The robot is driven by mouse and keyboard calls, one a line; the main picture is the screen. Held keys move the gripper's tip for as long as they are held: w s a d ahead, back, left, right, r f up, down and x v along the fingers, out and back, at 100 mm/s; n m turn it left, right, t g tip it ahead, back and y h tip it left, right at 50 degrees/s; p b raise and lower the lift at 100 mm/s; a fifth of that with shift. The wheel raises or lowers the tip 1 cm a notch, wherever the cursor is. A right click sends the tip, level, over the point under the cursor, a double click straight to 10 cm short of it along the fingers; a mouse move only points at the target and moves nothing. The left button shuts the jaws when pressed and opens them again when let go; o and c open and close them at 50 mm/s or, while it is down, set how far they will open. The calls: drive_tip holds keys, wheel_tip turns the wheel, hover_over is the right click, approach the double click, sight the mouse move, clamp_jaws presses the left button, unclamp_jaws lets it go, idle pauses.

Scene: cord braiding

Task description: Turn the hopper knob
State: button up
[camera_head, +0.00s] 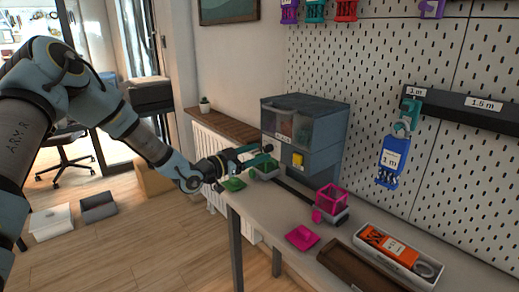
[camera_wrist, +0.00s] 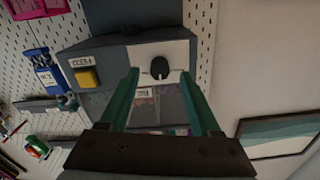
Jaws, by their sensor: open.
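The hopper (camera_head: 322,128) is a grey box with a clear window, standing at the back of the bench against the pegboard. Its knob (camera_wrist: 159,67) is black and round with a pointer, on a white plate in the wrist view. A yellow button (camera_wrist: 86,77) with a label above it sits to the left of the knob there; it also shows in the head view (camera_head: 297,160). My gripper (camera_wrist: 160,76) has two green fingers, open, with the knob between their tips in the picture. I cannot tell whether they touch it. In the head view my gripper (camera_head: 266,155) is at the hopper's front left.
A pink open frame (camera_head: 331,198) and a pink piece (camera_head: 302,238) are farther right. A white tray (camera_head: 428,279) holds an orange packet. A blue tagged piece (camera_head: 392,160) hangs on the pegboard (camera_head: 366,75).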

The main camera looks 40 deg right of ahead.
drive_tip(key=shift+d, duration=0.8)
drive_tip(key=shift+c, duration=0.2)
clamp_jaws()
